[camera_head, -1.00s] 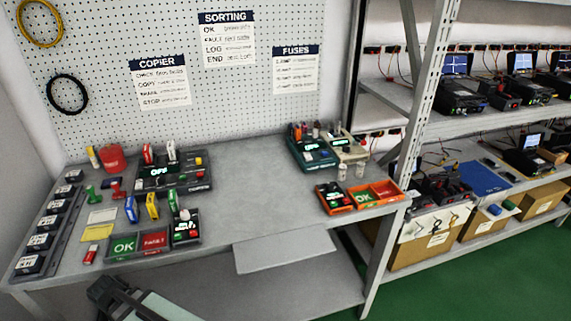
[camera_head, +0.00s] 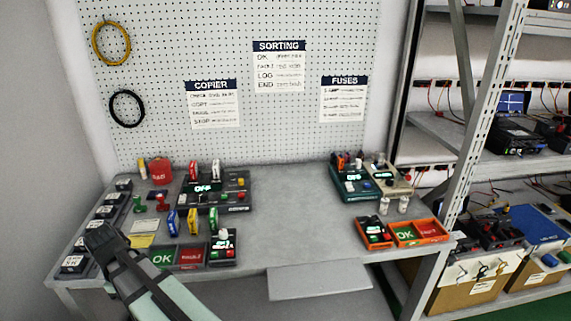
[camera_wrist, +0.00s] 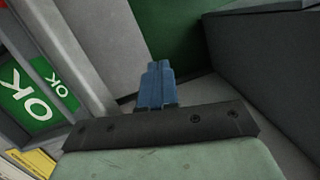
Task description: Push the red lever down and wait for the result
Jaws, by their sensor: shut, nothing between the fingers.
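I cannot make out a red lever for certain at this size. Small red parts show on the dark box with a lit display (camera_head: 205,189) at the left of the bench and on the small dark tester (camera_head: 223,246) at its front. My gripper (camera_wrist: 156,68) is shut and empty; its blue fingertips are together in the wrist view. In the head view my arm reaches up from the bottom over the bench's left front, and the fingertips do not show clearly. A green OK panel (camera_wrist: 38,103) lies left of the fingers in the wrist view.
A green OK and red FAULT tray (camera_head: 190,258) sits beside the small tester. A teal box (camera_head: 352,184) and an orange tray (camera_head: 420,232) stand at the right. Small blocks crowd the left; the bench's middle (camera_head: 295,220) is clear.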

